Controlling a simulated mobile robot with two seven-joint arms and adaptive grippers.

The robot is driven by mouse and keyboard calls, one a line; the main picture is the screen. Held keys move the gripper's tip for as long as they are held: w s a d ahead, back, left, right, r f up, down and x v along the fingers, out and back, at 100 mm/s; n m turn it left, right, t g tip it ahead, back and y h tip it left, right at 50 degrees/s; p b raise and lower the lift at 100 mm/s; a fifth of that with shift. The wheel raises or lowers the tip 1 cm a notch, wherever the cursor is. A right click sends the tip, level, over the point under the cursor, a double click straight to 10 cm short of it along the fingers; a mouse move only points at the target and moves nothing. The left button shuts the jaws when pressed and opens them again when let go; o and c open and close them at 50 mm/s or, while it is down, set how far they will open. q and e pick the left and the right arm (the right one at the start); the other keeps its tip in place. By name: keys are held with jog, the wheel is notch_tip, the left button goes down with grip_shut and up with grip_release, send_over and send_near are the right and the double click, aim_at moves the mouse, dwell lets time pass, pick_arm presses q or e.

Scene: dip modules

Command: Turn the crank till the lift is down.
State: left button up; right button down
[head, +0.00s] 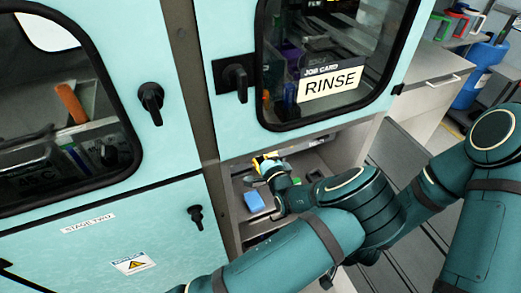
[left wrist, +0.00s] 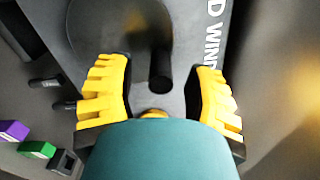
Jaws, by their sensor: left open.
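In the left wrist view, a dark crank shows as a round disc (left wrist: 112,30) with a short black handle (left wrist: 160,72) standing out from it. In the head view, my left gripper (head: 266,162) reaches into the low recess under the "RINSE" door, and my arm hides much of that recess. I cannot make out the crank there or identify the lift. My right gripper is not in view.
A blue block (head: 254,201) lies in the recess near my gripper. The teal cabinet doors carry black latches (head: 151,100) and stand shut. Purple (left wrist: 14,130) and green (left wrist: 36,149) blocks show at lower left in the wrist view. A blue drum (head: 478,72) stands far right.

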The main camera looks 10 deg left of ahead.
pick_arm(q)
jog(key=v, duration=0.6)
jog(key=shift+s+d, duration=0.25)
jog(key=shift+s, duration=0.05)
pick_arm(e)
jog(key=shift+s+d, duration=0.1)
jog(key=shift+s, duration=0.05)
